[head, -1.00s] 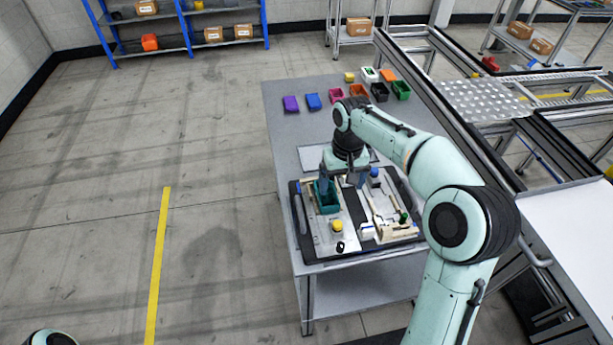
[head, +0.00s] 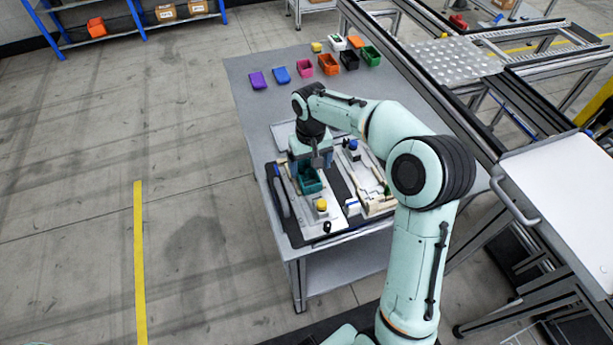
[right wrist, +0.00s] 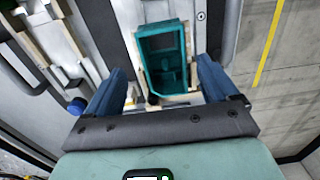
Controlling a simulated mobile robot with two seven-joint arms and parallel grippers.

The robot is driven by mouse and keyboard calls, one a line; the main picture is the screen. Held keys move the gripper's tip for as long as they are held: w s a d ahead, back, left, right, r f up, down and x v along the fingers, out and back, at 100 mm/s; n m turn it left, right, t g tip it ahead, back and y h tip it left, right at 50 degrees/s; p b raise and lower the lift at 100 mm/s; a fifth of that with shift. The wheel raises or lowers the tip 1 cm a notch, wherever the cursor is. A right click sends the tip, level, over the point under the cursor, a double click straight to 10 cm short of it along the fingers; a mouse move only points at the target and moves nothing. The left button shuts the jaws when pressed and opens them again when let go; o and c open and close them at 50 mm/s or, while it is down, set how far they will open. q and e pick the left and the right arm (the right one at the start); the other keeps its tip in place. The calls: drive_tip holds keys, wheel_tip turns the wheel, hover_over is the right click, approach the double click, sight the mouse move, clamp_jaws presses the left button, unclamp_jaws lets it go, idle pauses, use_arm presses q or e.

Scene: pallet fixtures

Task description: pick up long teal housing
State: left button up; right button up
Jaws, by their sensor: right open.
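The long teal housing (head: 312,184) is an open-topped box in a pale holder on the left plate of the pallet fixture. In the right wrist view the housing (right wrist: 165,57) lies ahead, between the two blue fingers. My right gripper (head: 308,167) is above the housing in the head view and hides part of it. In the right wrist view the gripper (right wrist: 160,76) is open and empty, its fingers on either side of the housing with gaps. Whether the fingertips reach its height is hard to tell. My left gripper is out of view.
On the grey table (head: 246,85), a yellow part (head: 321,205) sits near the housing and a blue knob (head: 352,145) stands to the right. Coloured bins, including a purple one (head: 257,80), line the back. A conveyor frame (head: 425,75) runs along the right.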

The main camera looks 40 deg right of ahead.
sight(308, 182)
drive_tip(key=f, duration=0.4)
drive_tip(key=shift+a+f, duration=0.1)
drive_tip(key=shift+a, duration=0.1)
drive_tip(key=c, duration=1.2)
